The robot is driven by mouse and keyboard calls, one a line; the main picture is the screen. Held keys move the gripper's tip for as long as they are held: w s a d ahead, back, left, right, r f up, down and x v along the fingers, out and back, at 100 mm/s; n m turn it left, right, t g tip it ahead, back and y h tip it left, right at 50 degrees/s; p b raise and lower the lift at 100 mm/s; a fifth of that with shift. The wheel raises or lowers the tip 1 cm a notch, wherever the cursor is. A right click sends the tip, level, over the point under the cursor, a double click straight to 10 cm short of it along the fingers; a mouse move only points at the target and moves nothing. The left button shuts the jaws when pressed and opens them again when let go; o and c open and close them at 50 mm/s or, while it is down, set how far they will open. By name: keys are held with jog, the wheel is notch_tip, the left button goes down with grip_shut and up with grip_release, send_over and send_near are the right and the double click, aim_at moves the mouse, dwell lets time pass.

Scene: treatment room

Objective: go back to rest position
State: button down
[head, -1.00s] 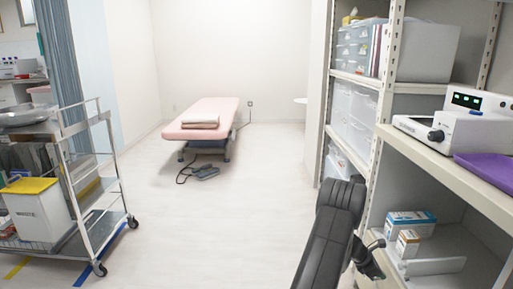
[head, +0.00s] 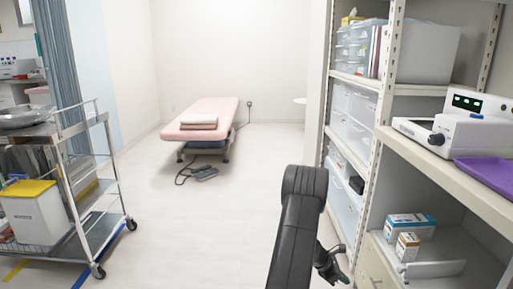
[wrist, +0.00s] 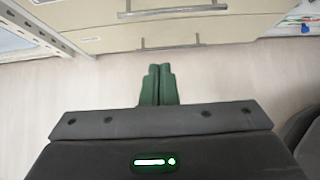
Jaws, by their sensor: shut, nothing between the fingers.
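My gripper (wrist: 158,85) shows in the wrist view, with its two green fingers together and nothing between them. It hangs over the pale floor, in front of cream drawers with metal handles (wrist: 172,12). In the head view my black arm rises at the lower middle, left of the shelving. The gripper end (head: 332,268) shows small and dark to the right of the arm, and its fingers are hard to make out there.
A shelf unit (head: 470,135) with a white device (head: 470,122), a purple tray (head: 488,172) and small boxes (head: 410,226) stands close on the right. A metal cart (head: 98,205) stands left. A pink bed (head: 210,115) is at the back. The middle floor is clear.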

jog(key=a+p, duration=0.4)
jog(key=a, duration=1.6)
jog(key=shift+a, duration=0.25)
jog(key=shift+w, duration=0.1)
